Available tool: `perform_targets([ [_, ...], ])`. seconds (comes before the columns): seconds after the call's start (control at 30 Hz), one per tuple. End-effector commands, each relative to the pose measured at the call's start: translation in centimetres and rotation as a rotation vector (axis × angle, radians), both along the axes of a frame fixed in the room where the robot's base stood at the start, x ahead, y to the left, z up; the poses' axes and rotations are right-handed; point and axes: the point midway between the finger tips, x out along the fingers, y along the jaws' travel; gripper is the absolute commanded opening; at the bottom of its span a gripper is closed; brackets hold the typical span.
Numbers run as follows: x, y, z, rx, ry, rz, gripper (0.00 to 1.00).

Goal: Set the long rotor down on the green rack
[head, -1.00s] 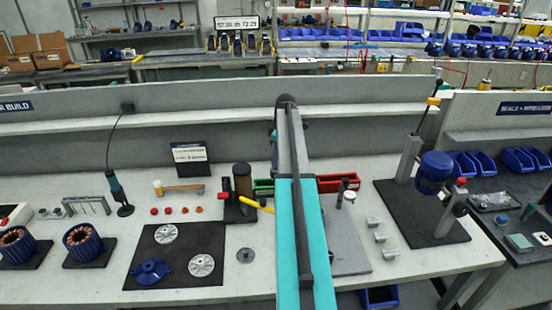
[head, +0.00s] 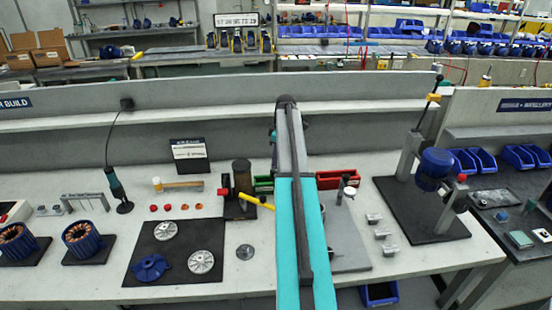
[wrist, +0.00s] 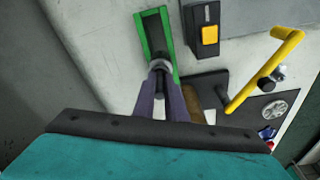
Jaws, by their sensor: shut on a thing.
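The green rack (wrist: 153,32) shows in the wrist view as a narrow green frame with a dark inside, just beyond my fingertips. A small part of the green rack (head: 263,186) also shows in the head view, left of my arm. My gripper (wrist: 160,88) is shut on the long rotor (wrist: 160,66), whose grey round end shows between the fingers. The rotor's end overlaps the near part of the rack in the picture; I cannot tell whether they touch. Most of the rotor is hidden by the fingers and wrist. In the head view my arm hides the gripper and rotor.
A red bin (head: 340,180) stands right of my arm. A press with a yellow lever (wrist: 268,68) stands close to the right of the gripper in the wrist view. A black box with an orange switch (wrist: 208,34) lies beyond it. A black mat (head: 150,268) holds metal discs.

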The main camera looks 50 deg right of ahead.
Motion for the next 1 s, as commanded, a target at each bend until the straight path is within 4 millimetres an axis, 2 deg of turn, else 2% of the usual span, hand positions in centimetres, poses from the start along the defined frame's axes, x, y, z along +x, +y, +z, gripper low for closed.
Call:
perform_targets([
  [0.63,0.0,0.0,-0.9,0.000,-0.001,0.000,0.00],
  [0.67,0.0,0.0,-0.8,0.000,-0.001,0.000,0.15],
  [0.77,0.0,0.0,-0.9,0.000,-0.001,0.000,0.31],
  [0.97,0.0,0.0,-0.9,-0.001,0.000,0.000,0.33],
  [1.0,0.0,0.0,-1.0,0.000,0.001,0.000,0.36],
])
